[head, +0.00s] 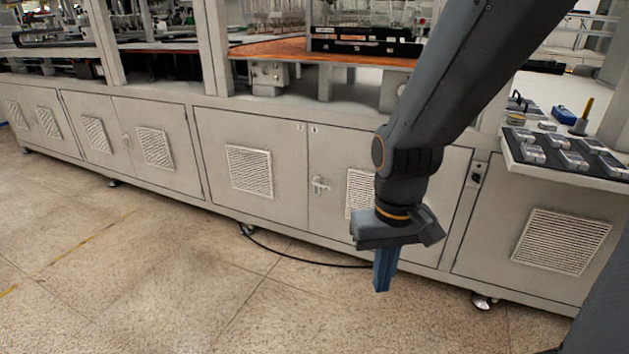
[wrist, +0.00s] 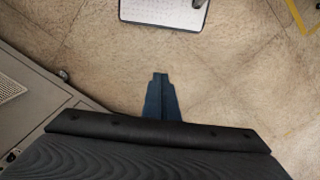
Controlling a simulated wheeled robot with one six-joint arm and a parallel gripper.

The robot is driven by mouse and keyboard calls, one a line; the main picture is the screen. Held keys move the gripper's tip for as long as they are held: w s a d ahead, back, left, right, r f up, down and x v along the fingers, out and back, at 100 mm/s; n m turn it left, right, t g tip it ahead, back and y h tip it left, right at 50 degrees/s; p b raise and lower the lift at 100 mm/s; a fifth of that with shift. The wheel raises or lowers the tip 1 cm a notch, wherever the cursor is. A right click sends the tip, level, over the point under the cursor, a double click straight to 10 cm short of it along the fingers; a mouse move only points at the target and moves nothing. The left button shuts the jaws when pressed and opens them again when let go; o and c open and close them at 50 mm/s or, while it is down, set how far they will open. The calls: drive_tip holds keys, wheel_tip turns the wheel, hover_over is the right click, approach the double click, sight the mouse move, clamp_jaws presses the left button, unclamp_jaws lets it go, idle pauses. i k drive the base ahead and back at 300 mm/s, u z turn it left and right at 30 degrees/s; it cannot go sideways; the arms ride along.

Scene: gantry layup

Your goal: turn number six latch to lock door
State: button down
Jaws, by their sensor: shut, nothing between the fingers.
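A small latch handle (head: 320,185) sits on the grey cabinet front (head: 290,200), at the seam between two vented doors that look closed. Another latch (head: 126,141) shows on the doors further left. I cannot read any number on them. My gripper (head: 381,290) hangs fingers down in front of the cabinet, right of and lower than the nearer latch, apart from it. Its blue fingers are shut together and empty. They also show in the wrist view (wrist: 160,76) above the floor. My arm hides part of the right door and its vent.
The tiled floor (head: 150,270) in front of the cabinets is open. A black cable (head: 290,257) runs along the floor by the cabinet feet. A side table (head: 560,172) at right holds several grey devices. The cabinet edge (wrist: 35,95) shows at left in the wrist view.

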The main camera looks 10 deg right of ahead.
sight(316, 182)
drive_tip(key=z, duration=0.1)
drive_tip(key=k, duration=0.45)
drive_tip(key=u, duration=1.2)
drive_tip(key=i, duration=1.1)
drive_tip(key=z, duration=0.7)
drive_tip(key=i, duration=0.35)
drive_tip(key=z, duration=0.35)
